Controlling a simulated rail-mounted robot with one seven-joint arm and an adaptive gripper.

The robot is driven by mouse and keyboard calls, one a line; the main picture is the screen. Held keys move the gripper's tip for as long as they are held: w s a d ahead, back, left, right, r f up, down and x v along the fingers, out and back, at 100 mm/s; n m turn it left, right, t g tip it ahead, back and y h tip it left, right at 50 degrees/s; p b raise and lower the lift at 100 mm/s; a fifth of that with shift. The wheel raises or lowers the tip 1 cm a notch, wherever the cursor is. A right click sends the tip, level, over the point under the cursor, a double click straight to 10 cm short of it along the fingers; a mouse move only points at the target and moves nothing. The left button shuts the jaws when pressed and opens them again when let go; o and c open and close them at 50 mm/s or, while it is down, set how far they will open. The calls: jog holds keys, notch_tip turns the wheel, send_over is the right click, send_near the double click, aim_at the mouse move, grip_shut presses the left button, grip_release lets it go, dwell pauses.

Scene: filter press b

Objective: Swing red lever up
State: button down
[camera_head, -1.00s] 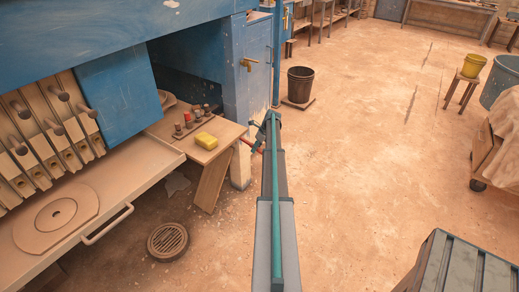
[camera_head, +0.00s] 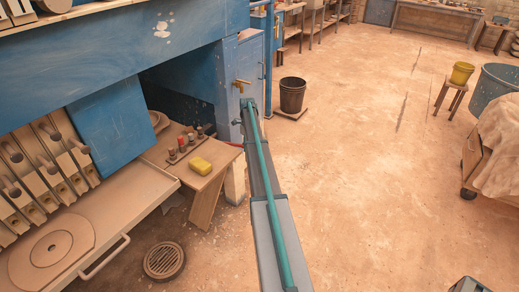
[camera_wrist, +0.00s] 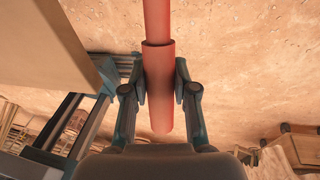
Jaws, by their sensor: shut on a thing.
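The red lever (camera_wrist: 158,60) has a thicker sleeve on its end, and it runs from the top of the wrist view down between my fingers. My gripper (camera_wrist: 160,82) is shut on this sleeve, one finger on each side, and the sleeve's free end sticks out past the fingers toward the palm. In the head view only a short red piece of the lever (camera_head: 234,145) shows, left of my arm by the blue cabinet. My arm hides the gripper and the rest of the lever there.
A wooden shelf with a yellow sponge (camera_head: 200,166) and small red and grey knobs (camera_head: 183,146) lies left of my arm. A brass handle (camera_head: 241,85) is on the blue cabinet (camera_head: 245,58).

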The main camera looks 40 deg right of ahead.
jog(key=shift+w+d+r, duration=0.1)
jog(key=shift+w+r, duration=0.15)
jog(key=shift+r, duration=0.1)
jog(key=c, duration=1)
grip_release()
jog(key=shift+r, duration=0.15)
jog(key=shift+o, duration=0.6)
jog(key=shift+s+f, duration=0.1)
jog(key=shift+f, duration=0.15)
jog(key=v, duration=1.2)
